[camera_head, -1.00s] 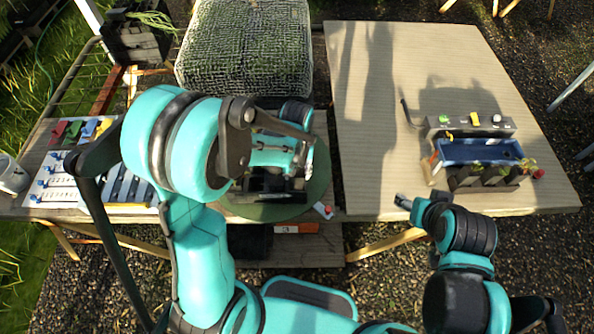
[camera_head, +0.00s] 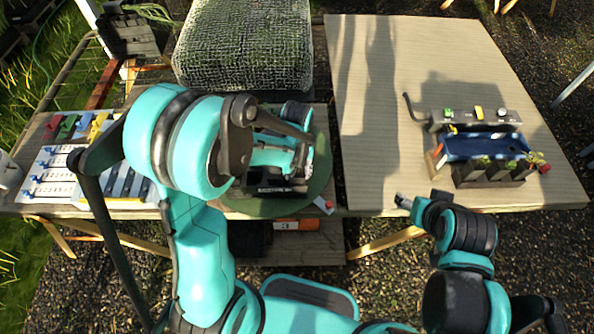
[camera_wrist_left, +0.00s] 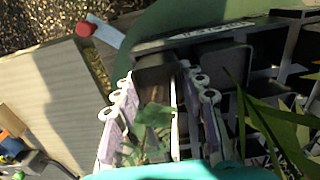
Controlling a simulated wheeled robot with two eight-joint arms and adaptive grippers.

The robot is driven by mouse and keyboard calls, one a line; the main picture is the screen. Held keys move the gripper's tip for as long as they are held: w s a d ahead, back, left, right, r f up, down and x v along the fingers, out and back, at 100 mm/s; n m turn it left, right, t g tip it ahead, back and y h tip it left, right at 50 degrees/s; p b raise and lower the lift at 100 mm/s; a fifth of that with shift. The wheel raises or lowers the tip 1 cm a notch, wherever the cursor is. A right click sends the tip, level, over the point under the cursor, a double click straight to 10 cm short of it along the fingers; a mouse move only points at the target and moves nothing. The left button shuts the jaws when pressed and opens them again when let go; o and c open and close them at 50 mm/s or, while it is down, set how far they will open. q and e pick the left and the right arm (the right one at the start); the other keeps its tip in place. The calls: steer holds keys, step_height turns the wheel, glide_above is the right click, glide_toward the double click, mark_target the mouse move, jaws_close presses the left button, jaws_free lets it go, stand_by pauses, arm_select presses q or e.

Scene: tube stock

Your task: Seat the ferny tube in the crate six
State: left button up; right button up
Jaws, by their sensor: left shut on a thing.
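My left gripper (camera_wrist_left: 184,78) is shut on the ferny tube, whose leafy green top (camera_wrist_left: 150,138) shows between the fingers in the left wrist view. The gripper is over the near edge of a dark crate (camera_wrist_left: 205,34) with several compartments. I cannot tell how deep the tube is in a compartment. In the head view, the crate (camera_head: 272,188) sits on a round green mat (camera_head: 320,160), mostly hidden by my left arm. My right gripper (camera_head: 402,201) is near the right table's front edge, too small to judge.
Long green leaves (camera_wrist_left: 275,130) rise beside the gripper in the wrist view. A red-capped item (camera_head: 325,206) lies at the mat's front edge. A blue tray (camera_head: 483,146) and a planted dark rack (camera_head: 488,175) stand on the right table. Its left half is clear.

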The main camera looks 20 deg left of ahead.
arm_select(q)
steer(key=shift+f+b, duration=0.25)
steer(key=shift+b, duration=0.1)
stand_by(0.4)
steer(key=o, duration=1.3)
steer(key=shift+o, duration=0.2)
steer(key=shift+r, duration=0.1)
step_height(320, 180, up, 12)
steer(key=shift+s, duration=0.1)
steer(key=s+a+r+m+t+b, duration=0.1)
steer(key=s+a+r+m+t, duration=0.1)
steer(key=s+t, duration=0.5)
steer(key=shift+s+a+r+m+b, duration=0.3)
steer(key=shift+s+a+m, duration=0.3)
steer(key=shift+s+a, duration=0.85)
